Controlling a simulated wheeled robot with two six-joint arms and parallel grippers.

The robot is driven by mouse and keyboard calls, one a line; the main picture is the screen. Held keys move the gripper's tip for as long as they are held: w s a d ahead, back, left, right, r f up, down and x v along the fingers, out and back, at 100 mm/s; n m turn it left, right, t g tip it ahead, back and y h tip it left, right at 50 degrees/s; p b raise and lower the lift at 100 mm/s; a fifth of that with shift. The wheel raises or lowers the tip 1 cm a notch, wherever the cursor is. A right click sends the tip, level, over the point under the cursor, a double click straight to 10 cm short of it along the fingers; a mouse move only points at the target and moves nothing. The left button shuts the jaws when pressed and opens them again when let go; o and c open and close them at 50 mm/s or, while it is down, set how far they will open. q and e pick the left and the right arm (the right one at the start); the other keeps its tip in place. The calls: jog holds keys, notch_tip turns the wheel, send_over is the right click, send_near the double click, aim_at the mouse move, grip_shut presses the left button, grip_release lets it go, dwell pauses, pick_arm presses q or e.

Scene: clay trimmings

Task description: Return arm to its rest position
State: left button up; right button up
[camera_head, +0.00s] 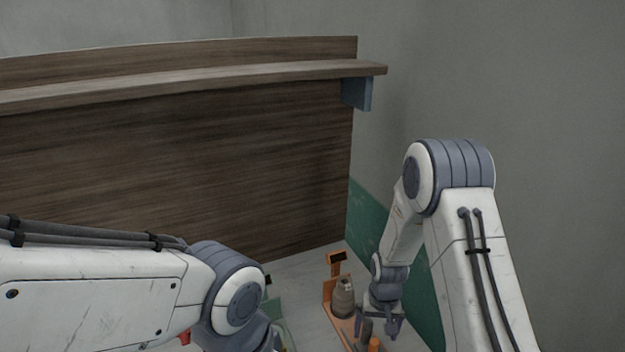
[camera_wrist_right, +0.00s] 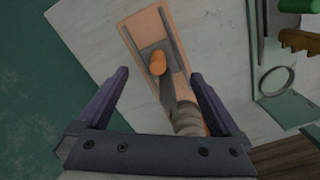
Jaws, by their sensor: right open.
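My right arm reaches down from the right in the head view. My right gripper (camera_head: 380,322) points down beside an orange board (camera_head: 327,290). In the right wrist view the gripper (camera_wrist_right: 160,76) has its two purple-grey fingers wide apart. The orange board (camera_wrist_right: 137,30) lies beyond and between them, with an orange cylinder (camera_wrist_right: 158,63) and a beige-grey pot-like object (camera_wrist_right: 187,118) on it. Nothing is seen held between the fingers. My left arm comes in from the left in the head view; its gripper is out of sight below the frame.
A pale table (camera_head: 300,272) carries the board, with a wooden panel and shelf (camera_head: 210,84) behind. A green panel (camera_head: 366,215) stands at the right. Green holder parts with a ring (camera_wrist_right: 277,82) lie to the right in the wrist view.

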jog(key=s+a+r+n+b, duration=0.5)
jog(key=s+a+r, duration=0.4)
jog(key=a+r, duration=0.25)
jog(key=s+a+r+n+b, duration=0.1)
jog(key=s+r+n, duration=0.1)
jog(key=s, duration=0.5)
jog(key=s+a+r+n+y+b, duration=0.1)
jog(key=s+r+n+b, duration=0.1)
jog(key=s, duration=0.5)
jog(key=shift+s, duration=0.25)
